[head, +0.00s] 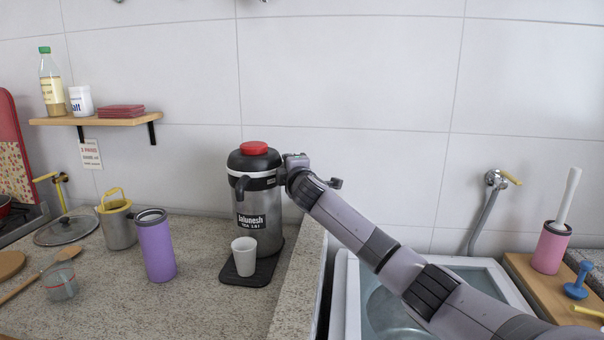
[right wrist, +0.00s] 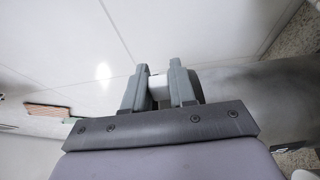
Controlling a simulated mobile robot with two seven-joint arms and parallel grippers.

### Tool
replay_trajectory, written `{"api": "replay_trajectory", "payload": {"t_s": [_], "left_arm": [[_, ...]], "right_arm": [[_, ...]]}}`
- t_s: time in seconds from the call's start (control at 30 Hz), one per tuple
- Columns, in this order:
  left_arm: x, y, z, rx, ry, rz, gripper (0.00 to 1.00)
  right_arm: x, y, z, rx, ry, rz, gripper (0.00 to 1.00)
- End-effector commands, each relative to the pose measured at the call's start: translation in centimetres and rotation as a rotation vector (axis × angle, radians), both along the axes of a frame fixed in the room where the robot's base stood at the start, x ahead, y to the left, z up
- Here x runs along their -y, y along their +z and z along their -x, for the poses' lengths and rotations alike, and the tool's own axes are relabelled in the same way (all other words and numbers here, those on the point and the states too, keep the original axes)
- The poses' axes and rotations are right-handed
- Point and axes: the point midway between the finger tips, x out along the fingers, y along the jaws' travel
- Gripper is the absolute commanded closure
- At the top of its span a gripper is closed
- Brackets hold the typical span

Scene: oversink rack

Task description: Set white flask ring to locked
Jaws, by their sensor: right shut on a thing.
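A tall steel flask (head: 257,205) with a black top and a red knob (head: 254,148) stands on the counter. A white ring (head: 262,174) runs round its neck, above the dark spout. My right gripper (head: 294,166) is at the right side of the neck, its fingers partly hidden by my arm. In the right wrist view my right gripper (right wrist: 160,84) is shut on a small white piece (right wrist: 158,88), which appears to be part of the ring. The flask's grey body (right wrist: 255,90) lies right of the fingers there. The ring's lock marking cannot be read. My left gripper is out of view.
A white cup (head: 244,257) stands on a black tray (head: 262,270) before the flask. A purple tumbler (head: 156,248) and a steel pot (head: 118,226) stand to the left. A sink (head: 352,300) lies below my right arm. The tiled wall is close behind.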

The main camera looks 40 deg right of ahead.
Motion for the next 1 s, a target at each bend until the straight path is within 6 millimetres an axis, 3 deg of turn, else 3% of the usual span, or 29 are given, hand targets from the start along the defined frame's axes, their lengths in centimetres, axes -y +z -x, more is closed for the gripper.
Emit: {"api": "replay_trajectory", "payload": {"t_s": [0.2, 0.43, 1.0], "left_arm": [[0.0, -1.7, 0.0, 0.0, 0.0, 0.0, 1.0], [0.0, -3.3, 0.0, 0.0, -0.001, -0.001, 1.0], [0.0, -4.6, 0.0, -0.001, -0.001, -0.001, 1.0]], "right_arm": [[-1.0, -0.3, -0.6, 0.001, -0.098, -0.003, 1.0], [-2.2, -0.3, 0.2, 0.002, -0.271, -0.004, 1.0], [-4.0, 0.0, 1.5, 0.002, -0.549, 0.0, 1.0]]}}
